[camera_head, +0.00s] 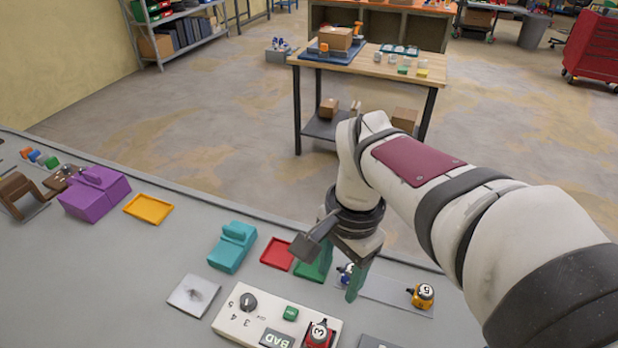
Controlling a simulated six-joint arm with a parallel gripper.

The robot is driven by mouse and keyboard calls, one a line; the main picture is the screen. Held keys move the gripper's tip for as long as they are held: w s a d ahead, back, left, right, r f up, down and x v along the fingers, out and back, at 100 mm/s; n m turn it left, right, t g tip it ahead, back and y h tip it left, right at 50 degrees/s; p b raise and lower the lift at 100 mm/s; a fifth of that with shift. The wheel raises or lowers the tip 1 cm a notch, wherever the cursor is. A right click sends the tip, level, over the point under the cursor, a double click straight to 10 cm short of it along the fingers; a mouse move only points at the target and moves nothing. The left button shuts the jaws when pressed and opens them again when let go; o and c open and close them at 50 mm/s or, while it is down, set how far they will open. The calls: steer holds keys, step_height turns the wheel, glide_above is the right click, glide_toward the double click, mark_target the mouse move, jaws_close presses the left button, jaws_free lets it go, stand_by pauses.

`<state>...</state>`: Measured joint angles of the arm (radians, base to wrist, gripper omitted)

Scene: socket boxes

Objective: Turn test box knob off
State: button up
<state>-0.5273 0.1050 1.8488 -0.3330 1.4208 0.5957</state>
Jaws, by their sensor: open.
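The test box (233,326) is a cream panel at the bottom centre of the grey bench. Its dark round knob (248,301) is at its upper left, with printed numbers around it. I cannot tell which mark the knob points to. A green button (291,313), a "BAD" label (276,339) and a red-and-black piece marked 3 (319,333) are on its right part. My gripper (341,273) hangs pointing down, behind and to the right of the box. Its green fingers are apart, with no contact with the knob.
A teal block (232,247), red tray (277,254) and green tray (313,268) lie behind the box. A light plate (194,296) is at its left. A yellow piece marked 5 (422,296) stands right. A purple block (94,193) and orange tray (148,209) are farther left.

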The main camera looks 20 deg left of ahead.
steer(key=a, duration=0.3)
steer(key=w+a+f, duration=0.1)
steer(key=a, duration=0.2)
steer(key=a+f, duration=0.1)
steer(key=a, duration=0.2)
steer(key=shift+w+a+f, duration=0.1)
steer(key=shift+w+a, duration=0.1)
steer(key=shift+w, duration=0.15)
glide_toward(247, 298)
steer(key=shift+t+h, duration=0.3)
steer(key=f, duration=0.8)
steer(key=shift+s+a+f, duration=0.2)
steer(key=shift+s+f, duration=0.1)
jaws_close()
